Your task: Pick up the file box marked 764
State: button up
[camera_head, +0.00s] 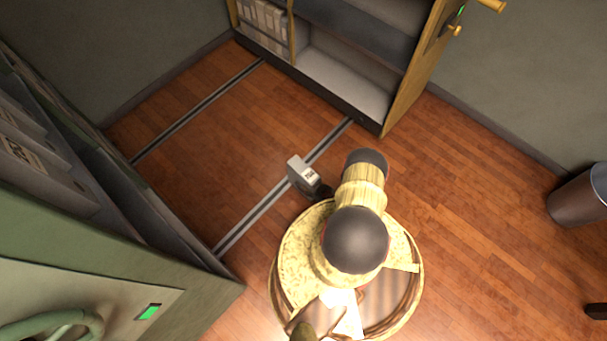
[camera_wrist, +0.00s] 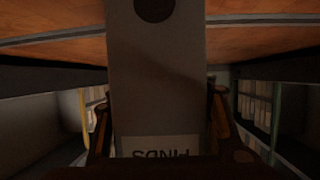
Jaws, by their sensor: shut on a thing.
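A grey file box (camera_wrist: 155,60) fills the middle of the wrist view, with a dark round hole near the top. A pale label with upside-down lettering shows at its lower end; I cannot read 764 on it. My gripper (camera_wrist: 161,112) has a finger on each side of the box and is shut on it. In the head view the box (camera_head: 302,170) is small and pale, held beside my arm above the wooden floor. My gripper (camera_head: 318,190) is dark and partly hidden there by the arm.
An open shelf unit (camera_head: 345,82) stands at the back, with several file boxes (camera_head: 263,22) in its left bay. A green cabinet (camera_head: 110,285) with more files is at the left. Floor rails (camera_head: 285,190) run between them. A metal bin (camera_head: 580,195) stands right.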

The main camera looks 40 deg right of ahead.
grip_shut()
jog(key=shift+w+d+r, duration=0.1)
jog(key=shift+d+r, duration=0.05)
jog(key=shift+r, duration=0.05)
dwell(0.3)
